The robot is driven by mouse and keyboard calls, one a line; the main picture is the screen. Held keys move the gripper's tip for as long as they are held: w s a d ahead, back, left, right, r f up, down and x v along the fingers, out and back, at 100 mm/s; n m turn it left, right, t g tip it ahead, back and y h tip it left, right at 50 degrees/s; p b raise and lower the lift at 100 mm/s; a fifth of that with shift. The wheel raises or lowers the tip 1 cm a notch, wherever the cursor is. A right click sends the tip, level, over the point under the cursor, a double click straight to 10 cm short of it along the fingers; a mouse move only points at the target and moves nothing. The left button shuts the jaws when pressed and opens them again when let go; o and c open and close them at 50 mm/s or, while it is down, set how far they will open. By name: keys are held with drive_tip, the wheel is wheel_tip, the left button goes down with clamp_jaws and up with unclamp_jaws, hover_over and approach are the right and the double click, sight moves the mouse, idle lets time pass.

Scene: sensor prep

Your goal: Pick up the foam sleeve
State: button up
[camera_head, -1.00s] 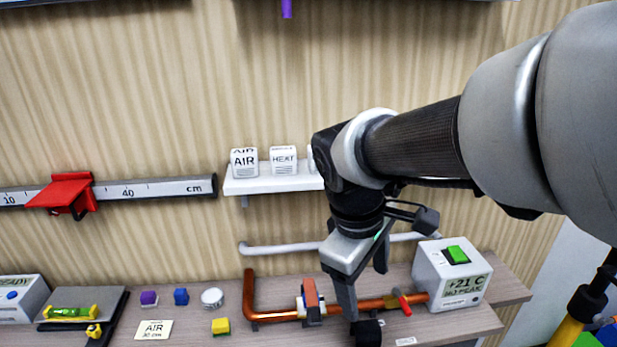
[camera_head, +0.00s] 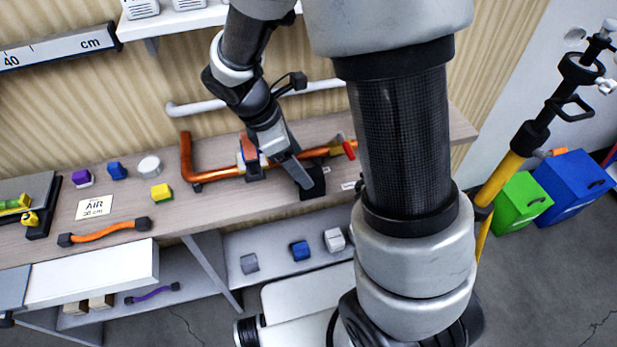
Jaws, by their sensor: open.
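A black piece (camera_head: 314,183), which may be the foam sleeve, lies on the wooden bench just in front of the copper pipe (camera_head: 225,174). Its shape is partly hidden by my gripper. My gripper (camera_head: 295,172) is open and points down at the black piece from the upper left. One long grey finger shows clearly and overlaps the piece's left side. The other finger is mostly hidden. I cannot tell whether the finger touches the piece.
A clamp (camera_head: 250,158) with an orange top sits on the pipe, left of my gripper. A red-handled valve (camera_head: 348,150) is at its right end. Small blocks and a white puck (camera_head: 149,166) stand on the left. A lower shelf (camera_head: 232,243) holds several cubes.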

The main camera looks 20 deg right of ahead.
drive_tip(key=x, duration=0.4)
drive_tip(key=b+x, duration=0.1)
drive_tip(key=x, duration=0.1)
drive_tip(key=shift+s+d+f, duration=0.15)
drive_tip(key=shift+s+f, duration=0.15)
drive_tip(key=c, duration=1.1)
drive_tip(key=shift+r, duration=0.1)
